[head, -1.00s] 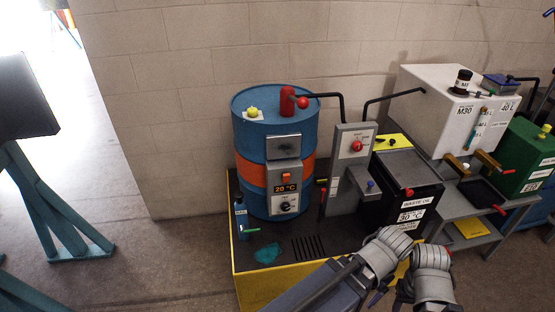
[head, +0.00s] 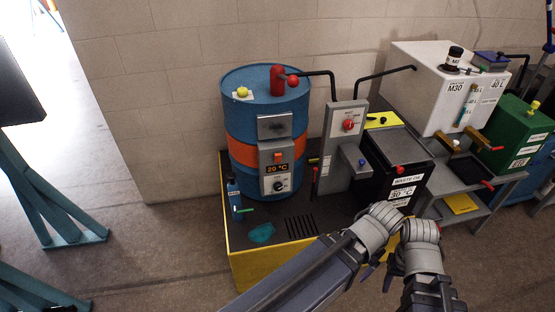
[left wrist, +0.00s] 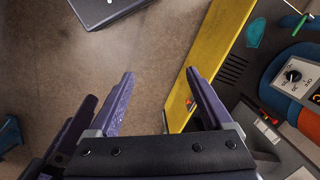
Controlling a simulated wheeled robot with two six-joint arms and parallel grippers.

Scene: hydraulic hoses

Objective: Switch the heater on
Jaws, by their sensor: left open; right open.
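The heater is a grey control box (head: 280,170) on the front of a blue drum (head: 262,95) with an orange band. It has an orange-red rocker switch (head: 278,157), a lit display (head: 278,168) reading 20 °C and a dark dial (head: 279,186). In the left wrist view the dial (left wrist: 293,76) shows at the right edge. My left gripper (left wrist: 160,75) is open and empty above the floor, away from the heater. My right gripper (head: 377,277) is open, low in front of the platform, right of the heater and apart from it; arm links partly hide it.
The drum stands on a dark platform with a yellow edge (head: 245,280). A grey pump post (head: 344,145) and black waste oil bin (head: 393,165) stand right.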

